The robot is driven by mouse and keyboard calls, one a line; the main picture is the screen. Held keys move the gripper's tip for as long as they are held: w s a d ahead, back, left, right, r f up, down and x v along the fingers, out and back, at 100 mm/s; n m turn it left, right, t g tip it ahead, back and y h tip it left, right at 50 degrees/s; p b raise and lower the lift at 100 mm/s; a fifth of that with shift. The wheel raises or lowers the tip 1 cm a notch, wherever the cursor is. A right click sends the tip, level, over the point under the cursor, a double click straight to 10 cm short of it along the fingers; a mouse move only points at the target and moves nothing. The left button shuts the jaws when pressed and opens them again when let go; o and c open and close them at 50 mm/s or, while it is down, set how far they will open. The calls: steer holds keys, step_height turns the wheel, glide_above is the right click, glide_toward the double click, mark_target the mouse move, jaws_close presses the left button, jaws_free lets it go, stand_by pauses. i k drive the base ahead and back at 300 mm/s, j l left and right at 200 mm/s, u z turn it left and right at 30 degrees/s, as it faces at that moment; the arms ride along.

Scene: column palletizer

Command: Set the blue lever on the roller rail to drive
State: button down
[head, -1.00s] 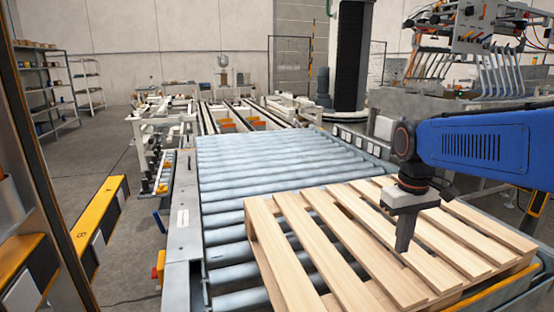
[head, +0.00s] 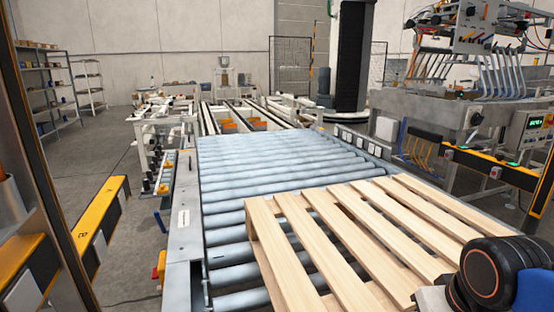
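The blue lever (head: 160,223) is a small dark-blue bar on the outer left side of the roller rail (head: 183,222). It sticks out and leans up to the left, and it is too small for me to read its setting. My gripper is out of frame. Only a dark round joint of my arm with an orange ring and a bit of blue shows at the lower right, over the near corner of the pallet and far from the lever.
A wooden pallet (head: 330,256) lies on the near right of the rollers (head: 265,171). A yellow-and-red box (head: 158,267) sits low on the rail's left side. A yellow barrier (head: 100,228) stands farther left, with bare floor between. A machine with a control panel (head: 536,130) stands at right.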

mark_target(158, 219)
steer(key=u, duration=0.7)
steer(key=i+j+u, duration=0.15)
steer(key=u, duration=0.25)
steer(key=l, duration=0.1)
steer(key=i+u, duration=0.05)
